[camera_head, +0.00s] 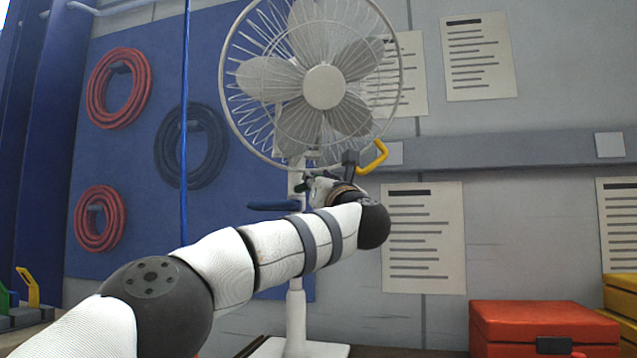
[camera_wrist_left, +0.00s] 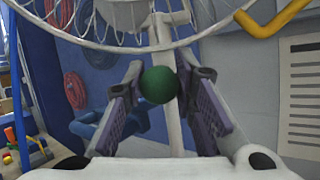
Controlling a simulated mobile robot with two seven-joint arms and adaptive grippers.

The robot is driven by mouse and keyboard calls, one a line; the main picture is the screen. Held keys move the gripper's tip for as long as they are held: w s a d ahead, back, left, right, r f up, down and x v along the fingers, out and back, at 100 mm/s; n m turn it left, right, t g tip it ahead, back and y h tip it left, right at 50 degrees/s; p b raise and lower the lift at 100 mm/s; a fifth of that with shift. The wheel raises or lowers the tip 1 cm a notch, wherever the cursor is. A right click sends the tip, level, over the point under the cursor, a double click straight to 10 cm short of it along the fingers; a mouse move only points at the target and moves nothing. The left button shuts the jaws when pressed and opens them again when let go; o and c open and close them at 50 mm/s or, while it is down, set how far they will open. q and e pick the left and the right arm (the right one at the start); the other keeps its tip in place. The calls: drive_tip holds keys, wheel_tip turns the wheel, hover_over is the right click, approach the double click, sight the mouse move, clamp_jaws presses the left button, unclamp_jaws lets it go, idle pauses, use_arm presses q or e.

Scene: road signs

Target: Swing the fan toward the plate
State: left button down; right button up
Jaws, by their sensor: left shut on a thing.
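The white fan (camera_head: 324,88) stands upright on a pole, its round cage facing out over a white base (camera_head: 295,345). My left arm reaches up to just below the cage, where its gripper (camera_head: 322,184) is small and partly hidden by the wrist. In the left wrist view my gripper (camera_wrist_left: 160,82) is shut on a green ball (camera_wrist_left: 158,86), with a finger on each side; the fan's cage (camera_wrist_left: 130,15) is just beyond. Small pale square plates are on the wall rail, one right of the fan (camera_head: 390,153) and one at far right (camera_head: 609,145).
A yellow handle (camera_head: 372,158) and a blue bar (camera_head: 275,206) are close to my left gripper. Coiled hoses (camera_head: 118,88) hang on the blue panel at left. An orange box (camera_head: 545,325) and yellow boxes (camera_head: 620,295) stand at lower right.

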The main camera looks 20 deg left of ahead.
use_arm(q)
drive_tip(key=c, duration=1.3)
unclamp_jaws()
drive_tip(key=v, duration=1.2)
